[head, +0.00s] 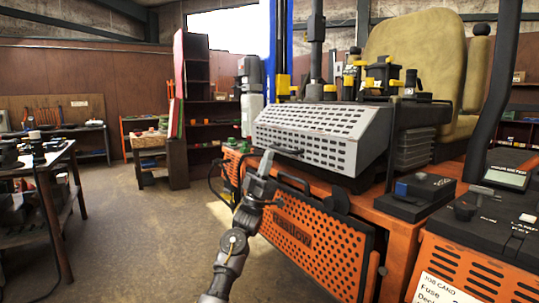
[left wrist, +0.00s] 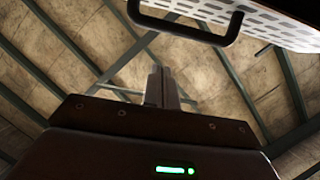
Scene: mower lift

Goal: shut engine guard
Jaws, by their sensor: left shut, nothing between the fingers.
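The engine guard (head: 320,135) is a pale grey perforated cover on the orange machine in the head view. Its lower front edge stands above the orange deck, with a dark gap beneath. A black bar handle (head: 285,150) sits at that edge. My left gripper (head: 266,158) points up, just left of and near the handle; its fingers are shut and empty. In the left wrist view, the shut fingers (left wrist: 160,78) point up, below and apart from the handle (left wrist: 190,33); the guard's perforated face (left wrist: 272,18) shows at the upper right. My right gripper is not in view.
An orange perforated panel (head: 310,245) with a black frame stands below the guard, beside my left arm. A control console (head: 490,225) is at the right and a tan seat (head: 415,50) behind. A workbench (head: 45,165) stands at the left. The floor between is clear.

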